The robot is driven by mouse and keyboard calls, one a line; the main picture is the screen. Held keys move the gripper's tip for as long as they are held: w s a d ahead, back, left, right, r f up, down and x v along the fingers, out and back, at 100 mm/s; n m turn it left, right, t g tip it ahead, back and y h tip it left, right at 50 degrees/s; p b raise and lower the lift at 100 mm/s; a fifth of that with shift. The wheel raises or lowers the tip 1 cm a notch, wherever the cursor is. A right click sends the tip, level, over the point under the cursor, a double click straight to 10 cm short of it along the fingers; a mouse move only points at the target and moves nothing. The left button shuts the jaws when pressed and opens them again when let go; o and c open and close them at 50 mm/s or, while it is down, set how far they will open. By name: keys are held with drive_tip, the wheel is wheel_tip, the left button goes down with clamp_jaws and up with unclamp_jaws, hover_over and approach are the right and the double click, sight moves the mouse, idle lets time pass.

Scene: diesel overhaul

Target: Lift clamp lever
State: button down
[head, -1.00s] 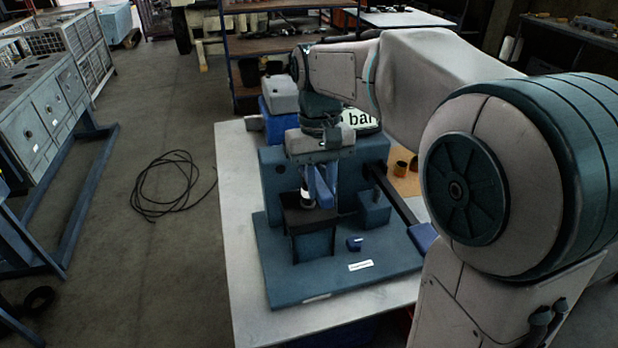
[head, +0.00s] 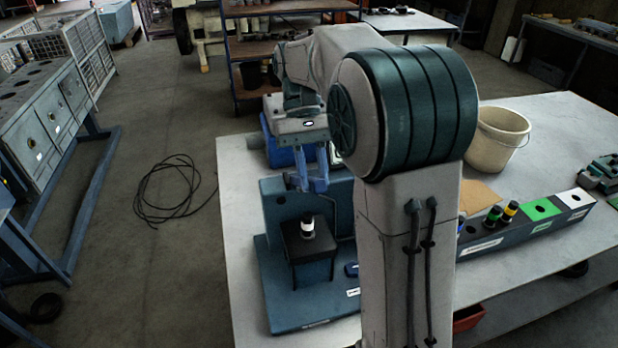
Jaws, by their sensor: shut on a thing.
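My gripper (head: 312,180) has its blue fingers pointing down, above and behind the black-topped block on the blue fixture (head: 265,260). It is shut on a small blue piece at its fingertips, which looks like the grip of the clamp lever (head: 319,186). The rest of the lever is hard to make out, and the fixture's right side is hidden by my arm.
A small blue piece (head: 351,269) lies on the fixture plate. To the right on the table (head: 560,120) are a beige bucket (head: 498,138) and a long rack (head: 530,225) holding several banded parts. A black cable (head: 170,190) lies on the floor at left.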

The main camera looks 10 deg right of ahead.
drive_tip(key=shift+w+r, duration=0.15)
drive_tip(key=shift+w, duration=0.05)
idle(0.3)
drive_tip(key=c, duration=1.2)
unclamp_jaws()
